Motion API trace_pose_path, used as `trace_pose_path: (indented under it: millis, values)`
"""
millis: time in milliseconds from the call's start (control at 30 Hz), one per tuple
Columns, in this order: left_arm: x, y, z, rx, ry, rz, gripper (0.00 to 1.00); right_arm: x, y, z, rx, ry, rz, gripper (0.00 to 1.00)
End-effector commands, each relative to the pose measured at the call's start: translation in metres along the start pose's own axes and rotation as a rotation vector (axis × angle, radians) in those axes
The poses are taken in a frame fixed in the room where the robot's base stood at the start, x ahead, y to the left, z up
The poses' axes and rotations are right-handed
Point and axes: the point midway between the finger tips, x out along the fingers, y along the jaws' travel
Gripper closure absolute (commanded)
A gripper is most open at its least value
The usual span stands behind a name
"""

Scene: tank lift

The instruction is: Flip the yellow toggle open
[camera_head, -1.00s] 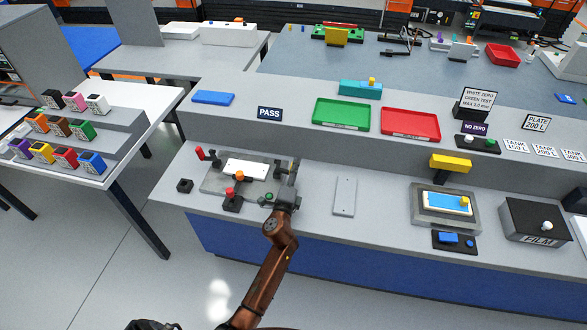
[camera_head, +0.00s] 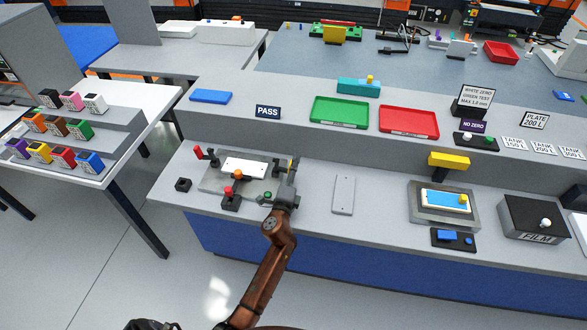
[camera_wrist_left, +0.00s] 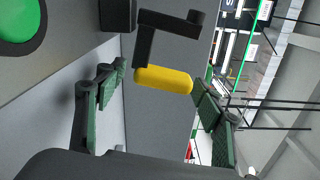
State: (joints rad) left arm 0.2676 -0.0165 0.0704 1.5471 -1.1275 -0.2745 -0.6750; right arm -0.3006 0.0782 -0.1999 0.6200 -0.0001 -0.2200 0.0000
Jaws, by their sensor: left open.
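The yellow toggle handle (camera_wrist_left: 163,79) lies across the left wrist view on a black crank arm (camera_wrist_left: 165,22). My left gripper (camera_wrist_left: 157,84) is open, with one green-padded finger to each side of the handle. The handle's right end is close to the right fingertip; I cannot tell whether they touch. In the head view my left gripper (camera_head: 284,178) is at the right end of the grey fixture (camera_head: 212,186), which carries a white plate (camera_head: 244,168). There the gripper mostly hides the yellow toggle. My right gripper is not in view.
A red-tipped lever (camera_head: 197,152) stands at the fixture's left end. An orange knob (camera_head: 238,175) and a green button (camera_head: 267,196) are at its front; the button looms large in the left wrist view (camera_wrist_left: 18,18). A grey slab (camera_head: 344,195) lies to the right, with clear bench around it.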

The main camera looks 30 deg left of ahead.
Motion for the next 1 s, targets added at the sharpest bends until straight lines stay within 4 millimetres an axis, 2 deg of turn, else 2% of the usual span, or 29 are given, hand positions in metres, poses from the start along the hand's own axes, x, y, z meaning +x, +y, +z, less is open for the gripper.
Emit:
trace_pose_path:
  millis: [167,267,700,833,1000]
  values:
    - [-0.002,0.000,0.000,-0.001,-0.001,0.000,0.38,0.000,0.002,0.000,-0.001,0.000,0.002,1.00]
    - [-0.011,0.001,0.001,-0.001,-0.001,0.001,0.38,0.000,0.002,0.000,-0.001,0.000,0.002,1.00]
    - [-0.096,0.001,0.000,-0.001,0.000,0.002,0.38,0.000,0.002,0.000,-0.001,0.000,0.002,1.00]
    - [-0.112,0.001,0.000,-0.001,-0.001,0.002,0.38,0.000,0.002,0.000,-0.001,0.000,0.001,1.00]
    - [-0.120,0.001,0.000,-0.001,0.000,0.001,0.38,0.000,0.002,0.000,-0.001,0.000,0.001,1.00]
